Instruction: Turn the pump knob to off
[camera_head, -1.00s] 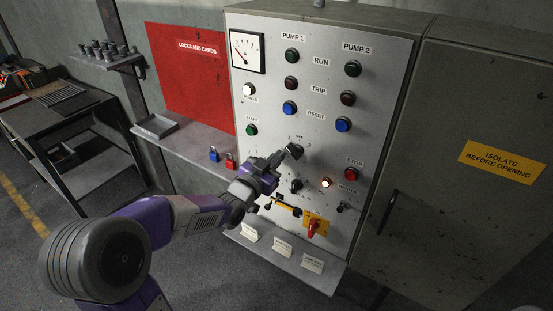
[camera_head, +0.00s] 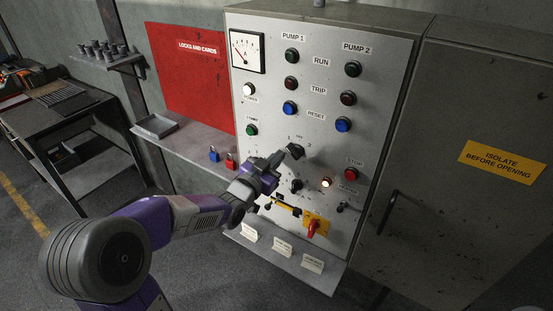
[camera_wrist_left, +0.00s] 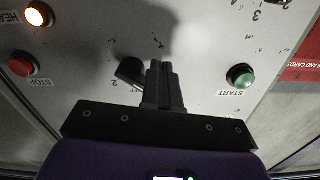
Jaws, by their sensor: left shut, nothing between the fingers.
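The pump knob (camera_head: 297,151) is a black selector on the grey control panel, with the marks 1, OFF and 2 around it. It also shows in the left wrist view (camera_wrist_left: 129,72), upside down, beside the mark 2. My left gripper (camera_head: 279,158) is at the knob's left side in the head view. In the wrist view its fingers (camera_wrist_left: 162,70) are together and empty, just right of the knob. I cannot tell whether they touch it. The fingers partly hide the knob's edge, and its exact setting is hard to read. My right gripper is not in view.
The green start button (camera_head: 251,130), red stop button (camera_head: 353,174), lit heater lamp (camera_head: 326,183) and a smaller black knob (camera_head: 296,186) are nearby. A red-handled switch (camera_head: 313,228) sits lower down. A shelf with padlocks (camera_head: 231,161) is left of the panel.

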